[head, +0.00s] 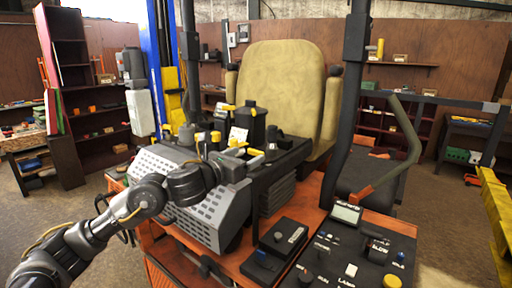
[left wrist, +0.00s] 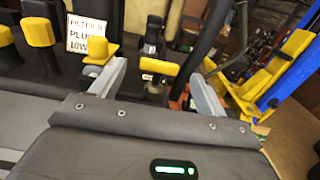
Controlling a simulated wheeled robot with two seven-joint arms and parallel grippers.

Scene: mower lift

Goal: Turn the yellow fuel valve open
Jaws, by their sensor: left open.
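The yellow fuel valve handle (left wrist: 160,67) is a short bar on a dark stem in the left wrist view. It lies between and just beyond the two grey fingers of my left gripper (left wrist: 157,90), with no contact visible. In the head view a small yellow bar that appears to be this handle (head: 255,151) is at the right of my left gripper (head: 243,160), in front of the seat. My left gripper is open and empty. The valve's lower part is partly hidden. My right gripper is not in view.
A yellow knob (left wrist: 40,32) and a second yellow cap (left wrist: 102,50) stand close by the left finger, near a white label (left wrist: 90,34). The seat (head: 282,85) rises behind. A control panel (head: 355,250) is at the front right.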

